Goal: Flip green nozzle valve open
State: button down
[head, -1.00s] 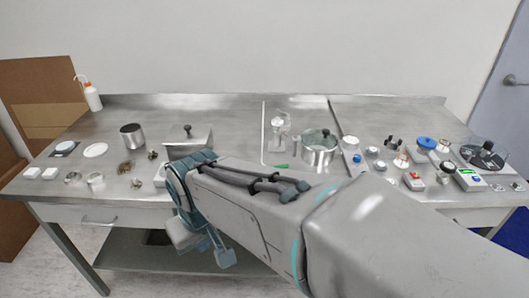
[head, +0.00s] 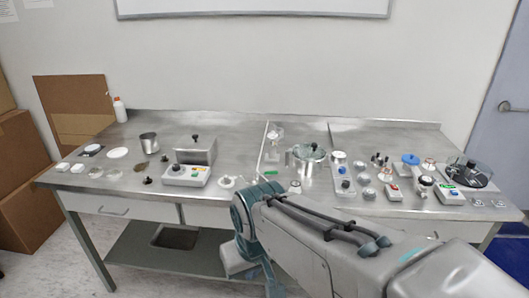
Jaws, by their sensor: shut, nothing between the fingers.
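A small green piece (head: 271,173), which may be the green nozzle valve, lies near the table's front edge, left of a lidded metal pot (head: 307,160). It is too small to tell its lever position. A clear glass piece (head: 274,134) stands behind it. My arm reaches in from the lower right, and its teal wrist is just in front of the table edge below the green piece. My gripper (head: 273,283) hangs below the wrist at the bottom edge, partly cut off, shut and empty, apart from everything on the table.
Several small boxes and fittings crowd the right side, with a dark round dish (head: 466,174) at the far right. The rear table is mostly clear.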

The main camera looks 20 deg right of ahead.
aim_at(256, 174)
jog(key=z, duration=0.8)
jog(key=i, duration=1.35)
jog(key=u, duration=0.35)
